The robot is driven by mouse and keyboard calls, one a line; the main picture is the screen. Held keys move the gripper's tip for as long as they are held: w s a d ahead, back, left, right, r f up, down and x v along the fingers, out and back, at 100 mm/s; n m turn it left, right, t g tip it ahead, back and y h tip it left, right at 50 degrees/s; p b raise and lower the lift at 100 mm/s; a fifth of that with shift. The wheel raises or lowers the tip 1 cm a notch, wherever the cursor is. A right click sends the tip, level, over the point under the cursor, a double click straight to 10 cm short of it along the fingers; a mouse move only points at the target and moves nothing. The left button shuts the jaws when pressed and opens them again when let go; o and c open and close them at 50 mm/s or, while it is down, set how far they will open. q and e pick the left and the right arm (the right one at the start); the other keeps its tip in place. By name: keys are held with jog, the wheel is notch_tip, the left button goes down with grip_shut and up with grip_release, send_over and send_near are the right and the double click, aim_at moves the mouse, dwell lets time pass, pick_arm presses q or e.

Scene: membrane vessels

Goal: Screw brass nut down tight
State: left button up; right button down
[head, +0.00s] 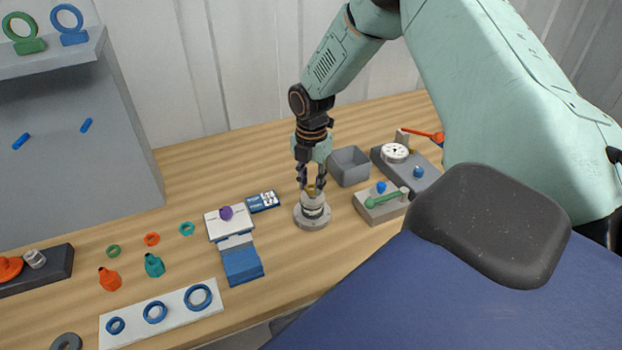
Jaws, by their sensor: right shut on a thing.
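A round grey and white vessel (312,214) stands upright on the wooden bench near the middle of the head view. The brass nut (313,190) shows as a small gold patch at the vessel's top, mostly covered by the fingers. My right gripper (312,186) points straight down over the vessel, with its fingers shut around the nut. How far down the nut sits on the thread cannot be told. My left gripper is not in view.
A grey open bin (349,166) stands close behind the vessel to the right. A grey block with a green lever (381,204) is at its right.

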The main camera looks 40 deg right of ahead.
jog(key=shift+d+f, duration=0.2)
jog(key=shift+f, duration=0.35)
jog(key=shift+a+r, duration=0.1)
jog(key=shift+r, duration=0.05)
jog(key=c, duration=1.3)
grip_release()
jog(key=o, duration=0.3)
jog(key=shift+s, duration=0.15)
jog(key=shift+o, duration=0.2)
